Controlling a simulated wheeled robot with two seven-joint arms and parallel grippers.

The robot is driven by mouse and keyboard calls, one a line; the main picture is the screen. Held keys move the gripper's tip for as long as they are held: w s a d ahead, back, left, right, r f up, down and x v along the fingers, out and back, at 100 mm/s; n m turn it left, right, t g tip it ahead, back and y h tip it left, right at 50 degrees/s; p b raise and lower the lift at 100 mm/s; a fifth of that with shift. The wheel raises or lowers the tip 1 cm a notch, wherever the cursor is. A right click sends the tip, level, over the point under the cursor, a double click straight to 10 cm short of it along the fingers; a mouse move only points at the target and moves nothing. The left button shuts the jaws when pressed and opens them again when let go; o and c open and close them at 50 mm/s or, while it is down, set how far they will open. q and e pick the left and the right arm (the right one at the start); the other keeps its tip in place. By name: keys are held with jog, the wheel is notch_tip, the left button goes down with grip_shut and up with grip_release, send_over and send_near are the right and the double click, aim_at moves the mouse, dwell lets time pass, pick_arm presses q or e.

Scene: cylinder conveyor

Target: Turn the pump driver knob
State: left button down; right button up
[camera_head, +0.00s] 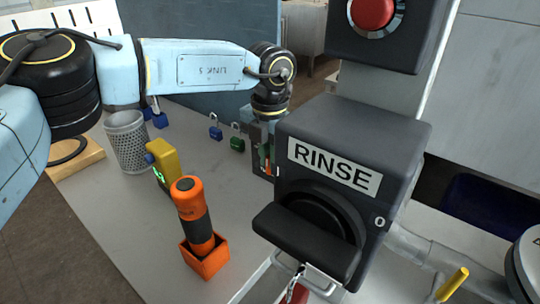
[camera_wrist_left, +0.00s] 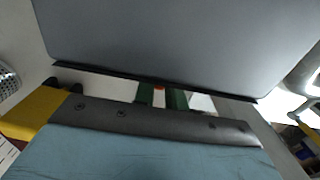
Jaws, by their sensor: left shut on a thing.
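A dark control box (camera_head: 345,135) labelled RINSE stands right of centre in the head view, with a wide black knob (camera_head: 310,243) low on its front. A 0 is printed on its right edge. I cannot tell which thing is the pump driver knob. My left gripper (camera_head: 267,168) points down at the left side of the box, partly hidden by it. In the left wrist view its green fingers (camera_wrist_left: 161,97) show with a small red spot between them. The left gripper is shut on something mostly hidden. My right gripper is not in view.
An orange-and-black tool (camera_head: 193,213) stands in an orange holder (camera_head: 206,262). A yellow device (camera_head: 163,163) and a mesh cup (camera_head: 127,140) stand farther left on the grey table. Blue (camera_head: 215,131) and green (camera_head: 237,144) padlocks lie behind. A red button (camera_head: 373,12) is above the RINSE box.

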pick_arm(q)
jog(key=g+h+p, duration=0.2)
jog(key=h, duration=0.1)
jog(key=shift+w+a+p, duration=0.2)
jog(key=shift+a+p, duration=0.1)
jog(key=g+h, duration=0.1)
jog(key=h, duration=0.1)
jog(key=shift+w+a+f+g+h, duration=0.2)
jog(key=shift+f+g+h, duration=0.1)
jog(key=shift+g, duration=0.1)
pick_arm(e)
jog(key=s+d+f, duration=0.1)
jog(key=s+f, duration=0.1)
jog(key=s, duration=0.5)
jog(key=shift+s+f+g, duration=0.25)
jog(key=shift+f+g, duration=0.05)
pick_arm(q)
jog(key=shift+r, duration=0.1)
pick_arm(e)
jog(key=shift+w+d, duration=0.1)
pick_arm(q)
jog(key=c, duration=1.4)
grip_release()
